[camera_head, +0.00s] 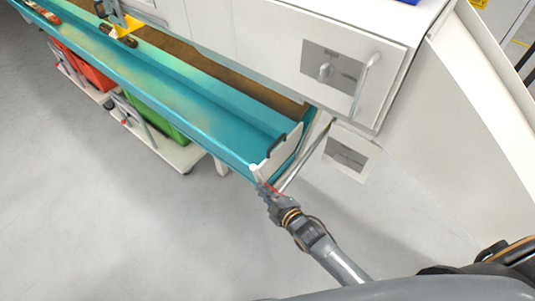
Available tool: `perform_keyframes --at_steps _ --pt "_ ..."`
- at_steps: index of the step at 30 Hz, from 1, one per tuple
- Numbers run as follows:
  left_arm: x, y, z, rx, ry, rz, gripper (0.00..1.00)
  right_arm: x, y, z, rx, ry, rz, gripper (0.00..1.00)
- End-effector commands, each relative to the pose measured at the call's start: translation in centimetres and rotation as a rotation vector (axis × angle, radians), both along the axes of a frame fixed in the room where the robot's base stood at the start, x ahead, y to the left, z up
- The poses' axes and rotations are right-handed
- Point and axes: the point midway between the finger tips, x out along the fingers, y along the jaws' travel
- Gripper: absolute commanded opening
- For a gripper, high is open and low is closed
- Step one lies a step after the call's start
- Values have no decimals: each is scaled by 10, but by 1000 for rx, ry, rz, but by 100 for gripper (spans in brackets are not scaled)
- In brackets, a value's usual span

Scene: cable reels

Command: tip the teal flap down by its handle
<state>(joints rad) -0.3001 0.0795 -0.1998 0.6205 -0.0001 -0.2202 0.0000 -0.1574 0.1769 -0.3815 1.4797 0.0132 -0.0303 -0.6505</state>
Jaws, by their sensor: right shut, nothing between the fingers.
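The teal flap (190,98) is a long trough-like panel running from the upper left to the middle of the head view. A pale plate (285,155) closes its near end, and a small black handle (277,143) sits by the top edge of that plate. My right gripper (261,186) is shut and empty just below the flap's near lower corner. It is below and left of the handle, apart from it. Whether the fingers touch the corner cannot be told. My left gripper is out of view.
A white cabinet (390,75) with a latch plate and a bar handle stands right of the flap. Wheeled carts with a green bin (160,118) and a red bin (90,72) stand beneath the flap. The grey floor (110,220) at lower left is clear.

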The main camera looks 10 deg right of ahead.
Motion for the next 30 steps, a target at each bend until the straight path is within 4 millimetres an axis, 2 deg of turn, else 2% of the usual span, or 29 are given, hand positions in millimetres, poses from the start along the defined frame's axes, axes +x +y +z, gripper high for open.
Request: perform_keyframes --at_steps 1,9,17,30 --pt "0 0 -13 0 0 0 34 1 -2 -15 -14 -10 -2 0" --pt "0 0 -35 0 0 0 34 5 -7 -39 -71 -55 -2 0" --pt "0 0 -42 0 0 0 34 7 -9 -46 -93 -72 -1 0" --pt "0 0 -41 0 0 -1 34 7 -10 -46 -94 -74 -1 0"
